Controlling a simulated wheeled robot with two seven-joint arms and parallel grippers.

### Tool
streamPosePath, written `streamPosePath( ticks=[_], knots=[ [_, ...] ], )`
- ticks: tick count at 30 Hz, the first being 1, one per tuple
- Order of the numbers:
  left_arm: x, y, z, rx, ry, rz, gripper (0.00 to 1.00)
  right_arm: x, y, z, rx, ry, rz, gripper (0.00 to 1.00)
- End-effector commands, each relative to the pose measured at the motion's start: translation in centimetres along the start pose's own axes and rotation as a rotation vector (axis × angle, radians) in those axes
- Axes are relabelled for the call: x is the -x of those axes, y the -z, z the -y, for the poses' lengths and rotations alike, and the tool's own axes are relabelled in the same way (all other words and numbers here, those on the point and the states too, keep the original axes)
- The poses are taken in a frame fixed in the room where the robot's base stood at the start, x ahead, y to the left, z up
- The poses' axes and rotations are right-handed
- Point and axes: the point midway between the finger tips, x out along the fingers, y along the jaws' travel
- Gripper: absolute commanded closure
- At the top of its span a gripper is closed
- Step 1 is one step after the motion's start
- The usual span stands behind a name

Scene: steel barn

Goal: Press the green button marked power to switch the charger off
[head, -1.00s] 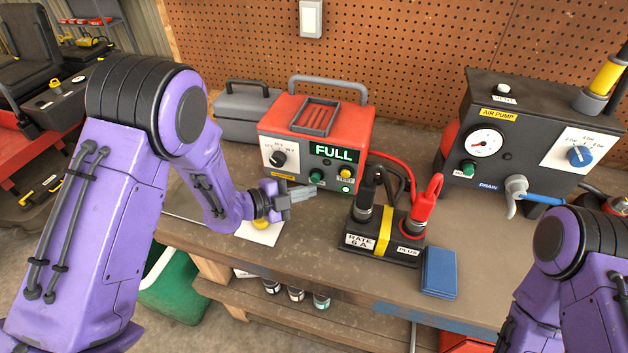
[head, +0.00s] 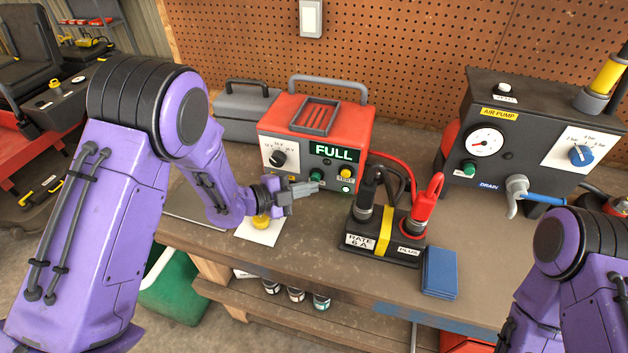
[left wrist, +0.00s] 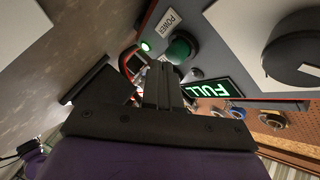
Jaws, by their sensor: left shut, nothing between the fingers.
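The red charger (head: 283,113) stands on the bench, its display (head: 333,152) lit with FULL. Its green power button (head: 316,174) is low on the front; it also shows in the left wrist view (left wrist: 181,47) beside its POWER label (left wrist: 167,25). A small lamp (head: 346,188) glows near it. My left gripper (head: 314,187) is shut and empty, its tips just below and in front of the green button. In the left wrist view the fingertips (left wrist: 162,68) are close to the button; I cannot tell whether they touch. My right gripper is out of view.
A yellow TEST button (head: 345,173) is right of the green one. A black battery (head: 380,246) with red and black clamps stands in front right. A blue book (head: 439,272) lies beside it, and an air pump (head: 520,135) stands farther right.

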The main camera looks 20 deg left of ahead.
Motion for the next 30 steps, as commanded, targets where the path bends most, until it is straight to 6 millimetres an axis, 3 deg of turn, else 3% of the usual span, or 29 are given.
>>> streamPosePath(
  ticks=[30],
  knots=[
    [-0.8,-0.6,0.58,0.0,0.0,0.0,1.0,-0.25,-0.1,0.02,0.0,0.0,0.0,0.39]
  ],
)
